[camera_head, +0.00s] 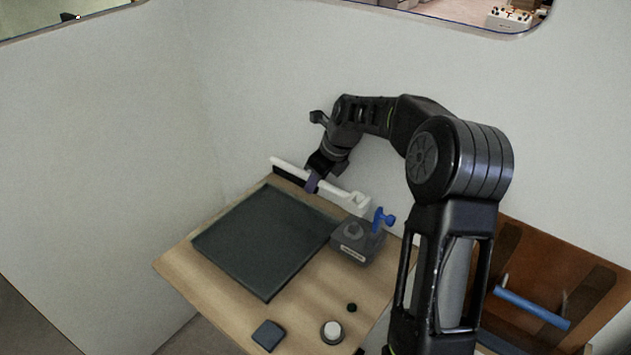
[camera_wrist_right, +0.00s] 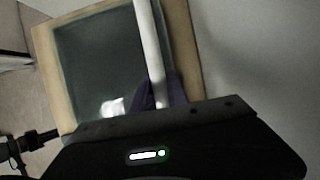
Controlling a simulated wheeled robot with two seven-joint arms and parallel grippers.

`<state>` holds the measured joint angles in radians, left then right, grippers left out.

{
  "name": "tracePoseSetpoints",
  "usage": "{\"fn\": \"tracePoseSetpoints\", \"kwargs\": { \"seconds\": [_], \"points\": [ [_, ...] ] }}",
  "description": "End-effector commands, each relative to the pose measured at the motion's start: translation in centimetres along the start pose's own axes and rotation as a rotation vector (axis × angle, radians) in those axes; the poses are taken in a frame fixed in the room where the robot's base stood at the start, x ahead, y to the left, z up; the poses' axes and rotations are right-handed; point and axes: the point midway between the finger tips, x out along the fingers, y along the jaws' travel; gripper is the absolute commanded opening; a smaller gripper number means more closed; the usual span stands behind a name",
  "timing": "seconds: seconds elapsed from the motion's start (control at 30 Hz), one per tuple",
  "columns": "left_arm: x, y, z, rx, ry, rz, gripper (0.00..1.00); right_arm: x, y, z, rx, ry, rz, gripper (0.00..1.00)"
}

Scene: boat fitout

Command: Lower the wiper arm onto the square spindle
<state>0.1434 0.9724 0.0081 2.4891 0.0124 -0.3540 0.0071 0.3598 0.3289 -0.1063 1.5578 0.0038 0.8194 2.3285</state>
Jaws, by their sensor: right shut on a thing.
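The white wiper arm (camera_head: 345,197) is a long bar slanting down to the right at the back of the wooden board. My right gripper (camera_head: 313,182) is shut on it partway along its length. Its right end is close to the grey block (camera_head: 352,244), which has a raised round part on top. I cannot make out the square spindle or tell whether the arm touches it. In the right wrist view the wiper arm (camera_wrist_right: 148,45) runs up from between the dark fingers (camera_wrist_right: 160,92). My left gripper is out of view.
A blue knob (camera_head: 383,219) stands at the block's right. A dark panel (camera_head: 265,241) covers much of the board (camera_head: 185,276). A grey pad (camera_head: 268,335), a white-topped round piece (camera_head: 332,332) and a small black piece (camera_head: 351,307) lie in front. Walls rise behind.

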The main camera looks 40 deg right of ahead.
Motion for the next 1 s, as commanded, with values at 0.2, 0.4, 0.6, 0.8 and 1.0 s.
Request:
{"fn": "tracePoseSetpoints", "kwargs": {
  "seconds": [0.2, 0.4, 0.6, 0.8, 1.0],
  "points": [
    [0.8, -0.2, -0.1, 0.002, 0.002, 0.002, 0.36, 0.9, 0.0, -0.4, -0.001, 0.0, 0.0, 0.0],
    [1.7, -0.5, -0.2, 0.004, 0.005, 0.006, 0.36, 1.9, 0.0, -0.8, 0.0, 0.0, 0.0, 0.0],
    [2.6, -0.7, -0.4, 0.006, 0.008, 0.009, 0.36, 2.9, 0.0, -1.2, 0.0, 0.0, 0.0, 0.0],
    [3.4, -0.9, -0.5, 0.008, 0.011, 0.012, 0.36, 3.9, 0.0, -1.6, -0.001, -0.001, 0.001, 0.0],
    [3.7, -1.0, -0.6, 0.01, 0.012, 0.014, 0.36, 4.8, 0.0, -2.0, -0.001, 0.001, 0.001, 0.0]
  ]
}}
